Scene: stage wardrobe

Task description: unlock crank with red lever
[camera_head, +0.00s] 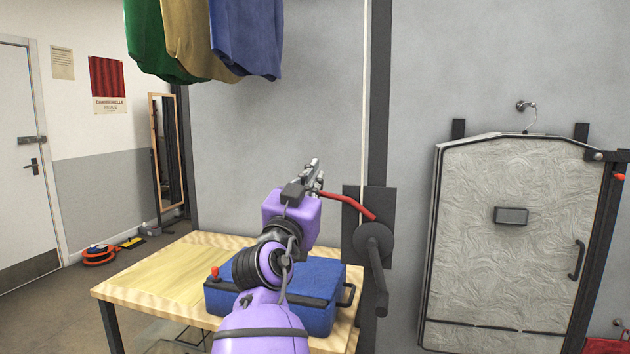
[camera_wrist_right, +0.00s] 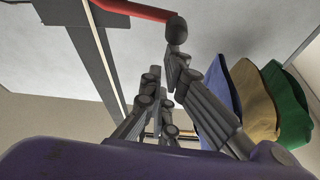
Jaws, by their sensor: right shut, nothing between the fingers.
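The red lever (camera_head: 350,203) slants from upper left down to a dark wall plate (camera_head: 352,200) in the head view. It also crosses the top of the right wrist view (camera_wrist_right: 138,11). The dark grey crank (camera_head: 374,242) sits on the same plate, and its arm hangs down. My right gripper (camera_head: 315,166) is at the lever's upper left end. Its fingers (camera_wrist_right: 163,68) are shut with nothing between them. The lever's end is close to the fingertips; I cannot tell whether they touch. My left gripper is not in view.
A wooden table (camera_head: 160,275) carries a blue case (camera_head: 325,300) below my right arm. Green, tan and blue garments (camera_head: 245,40) hang overhead. A pale line (camera_head: 363,100) runs vertically above the plate. A grey textured panel with a handle (camera_head: 515,240) stands at the right.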

